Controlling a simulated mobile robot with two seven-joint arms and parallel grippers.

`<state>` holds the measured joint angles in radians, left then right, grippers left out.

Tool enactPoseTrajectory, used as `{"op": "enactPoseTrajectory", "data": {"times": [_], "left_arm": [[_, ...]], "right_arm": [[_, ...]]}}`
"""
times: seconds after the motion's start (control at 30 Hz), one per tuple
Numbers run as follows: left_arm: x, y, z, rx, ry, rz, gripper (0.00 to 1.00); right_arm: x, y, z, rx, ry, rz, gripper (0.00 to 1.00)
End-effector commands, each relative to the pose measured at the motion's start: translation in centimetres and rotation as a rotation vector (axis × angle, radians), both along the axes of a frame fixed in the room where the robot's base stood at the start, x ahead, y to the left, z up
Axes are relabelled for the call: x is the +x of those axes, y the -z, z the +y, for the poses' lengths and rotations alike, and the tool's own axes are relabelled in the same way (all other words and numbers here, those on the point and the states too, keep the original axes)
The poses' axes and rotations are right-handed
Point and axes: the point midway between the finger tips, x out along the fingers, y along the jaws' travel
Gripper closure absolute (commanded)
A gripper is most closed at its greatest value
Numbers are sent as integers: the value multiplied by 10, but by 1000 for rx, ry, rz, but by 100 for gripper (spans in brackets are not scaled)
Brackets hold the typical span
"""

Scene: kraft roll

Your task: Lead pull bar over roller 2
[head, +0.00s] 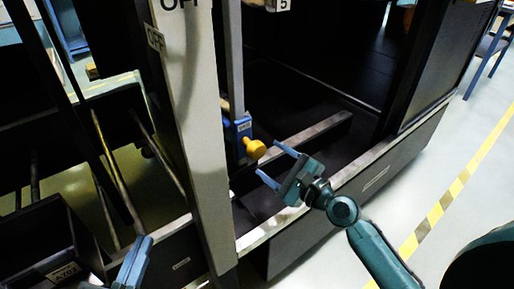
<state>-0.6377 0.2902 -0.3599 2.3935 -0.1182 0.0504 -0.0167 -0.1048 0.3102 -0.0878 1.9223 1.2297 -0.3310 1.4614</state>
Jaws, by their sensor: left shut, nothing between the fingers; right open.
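My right gripper (269,159) is open and empty in the head view. Its two blue fingers point left toward a yellow knob (256,150) on a blue block (242,128), and the knob lies close by the fingertips. I cannot tell whether they touch. My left gripper (141,249) is at the bottom left, shut and empty, with its fingers pointing up. I cannot make out which part is the pull bar or which is roller 2.
A pale upright post (203,130) marked OFF stands between my grippers. A dark machine frame with a metal-topped beam (345,188) lies beneath my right gripper. A dark bin (48,240) is at the lower left. Yellow-black floor tape (450,200) crosses open floor at right.

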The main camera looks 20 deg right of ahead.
Motion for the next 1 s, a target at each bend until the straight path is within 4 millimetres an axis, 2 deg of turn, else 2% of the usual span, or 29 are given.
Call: {"op": "enactPoseTrajectory", "data": {"times": [0.2,0.43,0.87,1.0], "left_arm": [[0,1,0,4,-1,0,100],[0,3,0,-1,-1,5,100],[0,1,0,-7,1,2,100],[0,0,0,-6,1,1,100]], "right_arm": [[30,0,15,3,-1,-1,37],[51,1,25,0,-1,-1,37],[57,0,28,-2,-1,1,37],[57,0,28,-1,-1,0,46]]}}
